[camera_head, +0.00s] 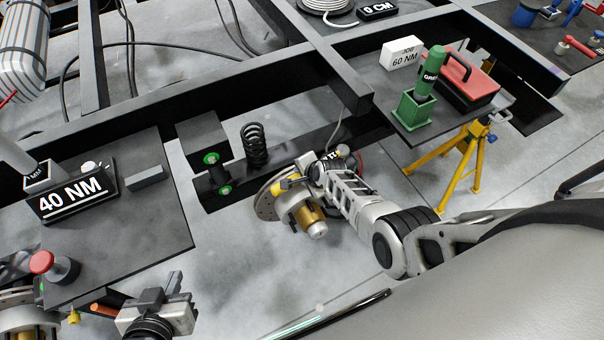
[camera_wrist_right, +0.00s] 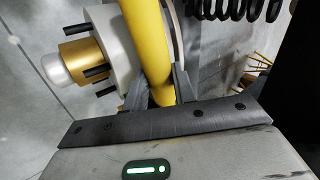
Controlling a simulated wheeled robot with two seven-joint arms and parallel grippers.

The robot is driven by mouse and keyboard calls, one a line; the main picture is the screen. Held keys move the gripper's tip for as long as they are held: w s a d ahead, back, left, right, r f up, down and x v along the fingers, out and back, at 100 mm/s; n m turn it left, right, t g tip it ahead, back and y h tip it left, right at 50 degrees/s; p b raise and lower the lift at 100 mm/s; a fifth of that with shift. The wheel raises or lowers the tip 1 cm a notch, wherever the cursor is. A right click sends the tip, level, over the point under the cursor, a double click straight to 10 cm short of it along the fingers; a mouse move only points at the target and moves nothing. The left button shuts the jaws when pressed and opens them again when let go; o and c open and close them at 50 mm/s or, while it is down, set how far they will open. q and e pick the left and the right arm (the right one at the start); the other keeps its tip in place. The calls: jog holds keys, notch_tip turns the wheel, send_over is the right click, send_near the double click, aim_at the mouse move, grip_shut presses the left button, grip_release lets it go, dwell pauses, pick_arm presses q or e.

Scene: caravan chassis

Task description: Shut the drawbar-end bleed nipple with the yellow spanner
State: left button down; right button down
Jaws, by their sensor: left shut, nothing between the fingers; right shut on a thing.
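My right gripper (camera_head: 290,183) is at the brake disc (camera_head: 265,203) under the chassis, shut on the yellow spanner (camera_wrist_right: 148,45). In the right wrist view the spanner's yellow shaft runs from the top edge down between the fingers (camera_wrist_right: 160,92), in front of the pale hub. Only a small yellow part shows in the head view, beside the gold hub cap (camera_head: 308,216). The spanner's working end and the bleed nipple cannot be made out, so I cannot tell if they touch. My left gripper (camera_head: 168,290) is shut and empty at the bottom left.
A black coil spring (camera_head: 254,145) and a green-marked damper mount stand left of the disc. A green holder (camera_head: 413,110) and red toolbox (camera_head: 466,82) stand at right, above a yellow stand (camera_head: 468,150).

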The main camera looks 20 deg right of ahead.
jog(key=shift+s+r+p, duration=0.1)
jog(key=shift+r+p, duration=1.35)
jog(key=shift+r, duration=0.15)
